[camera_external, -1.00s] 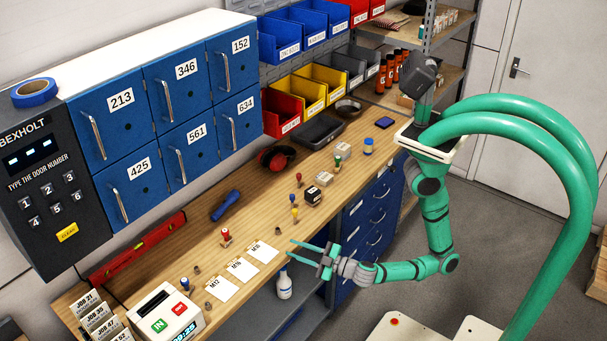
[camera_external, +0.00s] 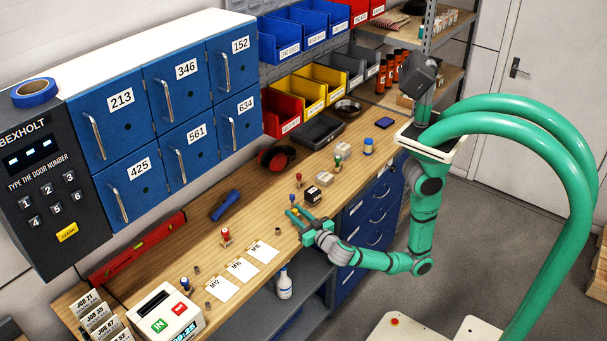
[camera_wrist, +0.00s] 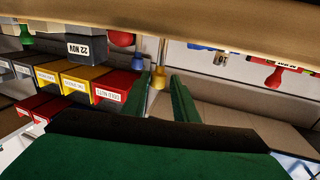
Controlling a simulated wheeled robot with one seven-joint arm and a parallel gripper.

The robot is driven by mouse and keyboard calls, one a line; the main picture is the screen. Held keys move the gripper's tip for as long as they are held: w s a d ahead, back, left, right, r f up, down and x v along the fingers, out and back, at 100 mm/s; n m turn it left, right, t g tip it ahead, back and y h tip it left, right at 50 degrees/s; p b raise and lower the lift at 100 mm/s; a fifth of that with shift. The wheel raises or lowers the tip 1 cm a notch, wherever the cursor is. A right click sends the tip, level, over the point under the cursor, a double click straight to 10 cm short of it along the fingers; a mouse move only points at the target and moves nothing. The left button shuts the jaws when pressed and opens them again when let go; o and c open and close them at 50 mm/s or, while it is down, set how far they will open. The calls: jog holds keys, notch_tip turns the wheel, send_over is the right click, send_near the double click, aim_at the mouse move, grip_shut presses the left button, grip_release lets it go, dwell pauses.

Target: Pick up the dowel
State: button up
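No plain dowel stands out clearly. In the wrist view, which shows the bench upside down, a small yellow-headed peg (camera_wrist: 158,76) is near the tips of my gripper (camera_wrist: 164,84), in line with the gap. The two green fingers are apart with nothing clearly held. In the external view my gripper (camera_external: 293,211) reaches over the front part of the bench, among small knobbed pegs. A blue-topped peg (camera_external: 293,198) stands just behind the fingers and a red-topped one (camera_external: 299,178) farther back. The yellow one is mostly hidden there by my fingers.
The wooden bench (camera_external: 265,220) holds a dark stamp block (camera_external: 313,195) right of my gripper, white cards (camera_external: 240,268) to the left and a blue tool (camera_external: 225,205) behind. Blue lockers (camera_external: 170,130) and coloured bins (camera_external: 285,110) line the back.

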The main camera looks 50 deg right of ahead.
aim_at(293, 210)
jog(key=shift+x, duration=2.65)
jog(key=shift+d+r, duration=0.1)
jog(key=shift+d, duration=0.05)
grip_shut()
